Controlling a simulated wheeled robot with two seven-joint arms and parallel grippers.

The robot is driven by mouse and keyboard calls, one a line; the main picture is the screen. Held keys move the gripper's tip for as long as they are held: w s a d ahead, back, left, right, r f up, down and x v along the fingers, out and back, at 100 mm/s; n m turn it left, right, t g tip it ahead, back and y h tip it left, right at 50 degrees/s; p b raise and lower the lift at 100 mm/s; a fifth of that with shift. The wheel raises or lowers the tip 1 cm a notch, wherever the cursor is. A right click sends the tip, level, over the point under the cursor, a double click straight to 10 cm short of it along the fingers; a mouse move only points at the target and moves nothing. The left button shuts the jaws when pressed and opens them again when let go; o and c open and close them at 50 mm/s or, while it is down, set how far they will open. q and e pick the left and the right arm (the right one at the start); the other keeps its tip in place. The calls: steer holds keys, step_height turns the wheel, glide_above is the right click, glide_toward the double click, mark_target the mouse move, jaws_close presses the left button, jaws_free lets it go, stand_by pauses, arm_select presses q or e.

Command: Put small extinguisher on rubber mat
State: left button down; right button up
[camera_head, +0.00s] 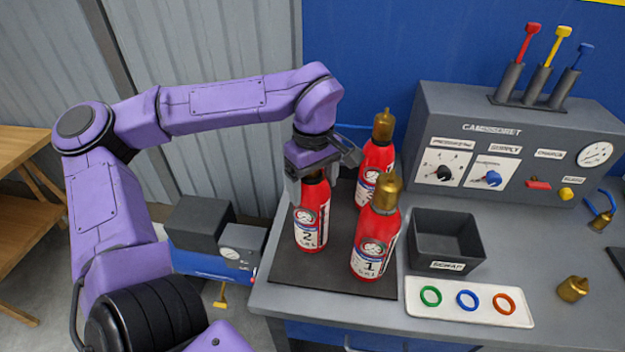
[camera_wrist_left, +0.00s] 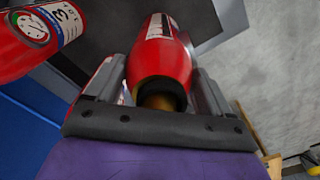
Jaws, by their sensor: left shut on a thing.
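A small red extinguisher with a "2" on its label (camera_head: 311,222) is upright at the left part of the dark rubber mat (camera_head: 335,281). Its base appears to be at the mat surface; I cannot tell whether it bears fully on it. My left gripper (camera_head: 312,170) is shut on its top from above and hides its head. The wrist view shows the extinguisher's red body (camera_wrist_left: 160,60) between the fingers. Extinguisher 1 (camera_head: 374,240), with a brass top, stands to its right on the mat. Another red extinguisher (camera_head: 372,160) stands behind. My right gripper is out of view.
A dark open scrap bin (camera_head: 418,257) and a white tray (camera_head: 413,308) with green, blue and orange rings are right of the mat. A grey control panel (camera_head: 480,125) stands behind. A brass piece (camera_head: 573,289) lies at right on the bench.

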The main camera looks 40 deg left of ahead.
arm_select(q)
jaws_free()
steer(key=shift+d, duration=0.1)
steer(key=shift+r, duration=0.1)
step_height(320, 180, up, 12)
steer(key=shift+b, duration=0.4)
